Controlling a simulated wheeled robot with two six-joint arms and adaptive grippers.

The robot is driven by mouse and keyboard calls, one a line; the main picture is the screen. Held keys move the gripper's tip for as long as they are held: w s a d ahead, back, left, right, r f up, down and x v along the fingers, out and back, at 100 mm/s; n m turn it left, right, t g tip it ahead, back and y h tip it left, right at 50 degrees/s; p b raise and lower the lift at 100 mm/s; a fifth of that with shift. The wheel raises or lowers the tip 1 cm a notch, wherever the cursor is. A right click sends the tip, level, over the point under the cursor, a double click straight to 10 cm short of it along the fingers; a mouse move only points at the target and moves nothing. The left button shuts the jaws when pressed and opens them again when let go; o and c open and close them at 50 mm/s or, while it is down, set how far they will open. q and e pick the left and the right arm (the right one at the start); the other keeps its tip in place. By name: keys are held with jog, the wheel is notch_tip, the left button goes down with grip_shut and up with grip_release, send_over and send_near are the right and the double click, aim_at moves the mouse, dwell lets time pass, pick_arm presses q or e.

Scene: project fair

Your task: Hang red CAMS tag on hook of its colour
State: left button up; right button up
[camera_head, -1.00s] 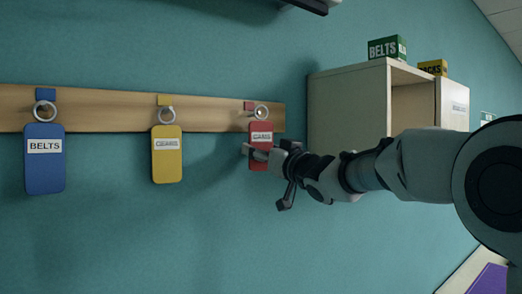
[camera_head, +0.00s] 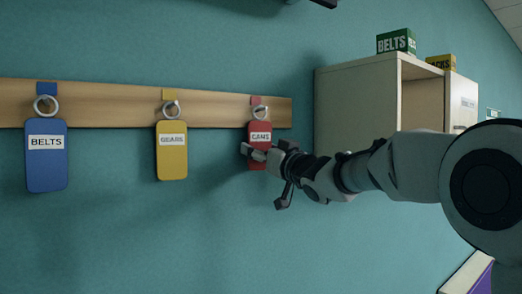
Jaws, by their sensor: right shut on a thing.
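The red CAMS tag (camera_head: 260,137) is upright against the wall at the right end of the wooden rail (camera_head: 212,111). Its ring (camera_head: 260,112) is at the hook below a red colour patch (camera_head: 256,100); I cannot tell whether the ring is over the hook. My right gripper (camera_head: 258,155) is shut on the red tag at its lower part, coming in from the right, and covers some of it. My left gripper is not in view.
A blue BELTS tag (camera_head: 46,168) and a yellow GEARS tag (camera_head: 172,160) hang from the rail to the left. A pale wooden cabinet (camera_head: 357,110) stands right of the rail, with a green BELTS box (camera_head: 396,41) and a yellow box (camera_head: 442,62) on top.

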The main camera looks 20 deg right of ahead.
jog(key=shift+w, duration=0.15)
jog(key=o, duration=0.9)
jog(key=shift+o, duration=0.2)
jog(key=shift+s+d, duration=0.15)
jog(key=shift+s, duration=0.05)
